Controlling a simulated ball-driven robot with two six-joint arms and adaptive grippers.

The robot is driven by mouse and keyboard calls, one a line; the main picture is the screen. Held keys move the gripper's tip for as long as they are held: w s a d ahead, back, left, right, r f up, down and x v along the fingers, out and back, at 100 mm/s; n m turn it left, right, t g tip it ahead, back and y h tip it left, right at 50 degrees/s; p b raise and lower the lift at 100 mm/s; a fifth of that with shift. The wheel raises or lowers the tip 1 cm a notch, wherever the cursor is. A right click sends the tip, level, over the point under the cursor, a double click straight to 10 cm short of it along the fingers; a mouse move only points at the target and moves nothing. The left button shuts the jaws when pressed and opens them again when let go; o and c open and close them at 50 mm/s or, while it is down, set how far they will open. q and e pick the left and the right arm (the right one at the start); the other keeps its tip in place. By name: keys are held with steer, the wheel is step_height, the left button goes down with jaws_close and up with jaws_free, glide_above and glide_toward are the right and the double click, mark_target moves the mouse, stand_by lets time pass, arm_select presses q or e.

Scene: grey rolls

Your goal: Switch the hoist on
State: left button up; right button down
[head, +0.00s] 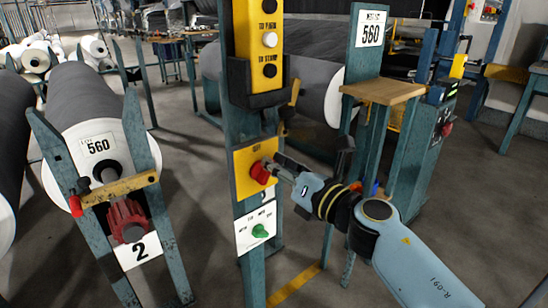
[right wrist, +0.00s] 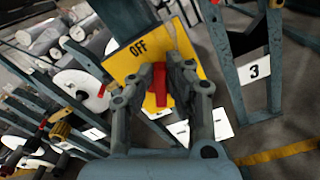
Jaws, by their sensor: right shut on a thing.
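A yellow switch plate (head: 246,184) is fixed to a blue-green post and carries a red switch handle (head: 259,173). My right gripper (head: 274,168) reaches it from the right and is shut on this handle. In the right wrist view, the red handle (right wrist: 159,88) stands between the two fingers of my right gripper (right wrist: 161,70), in front of the yellow plate (right wrist: 124,66). The gripper hides part of the plate and handle. My left gripper is not in view.
Above the plate sits a yellow button box (head: 269,62) in a dark holder. Below it is a white panel (head: 246,240) with a green knob (head: 259,231). A grey roll (head: 85,100) in a stand is at left. A wooden-topped stand (head: 383,91) is at right.

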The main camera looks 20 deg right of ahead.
steer(key=shift+w+d+f+m+p, duration=0.1)
steer(key=shift+d+f+m+p, duration=0.25)
steer(key=shift+m+p, duration=1.1)
steer(key=shift+w+d+f+m+p, duration=0.1)
steer(key=shift+f+m+p, duration=0.25)
steer(key=shift+m, duration=2.35)
steer(key=shift+w+d+f+m+p, duration=0.2)
steer(key=shift+f+m+p, duration=0.45)
steer(key=shift+m, duration=1.4)
steer(key=shift+s+r, duration=0.1)
steer(key=shift+s, duration=0.05)
steer(key=c, duration=1.3)
jaws_free()
steer(key=shift+s+d, duration=0.1)
steer(key=v, duration=1.1)
steer(key=shift+s+d, duration=0.1)
steer(key=shift+s, duration=0.3)
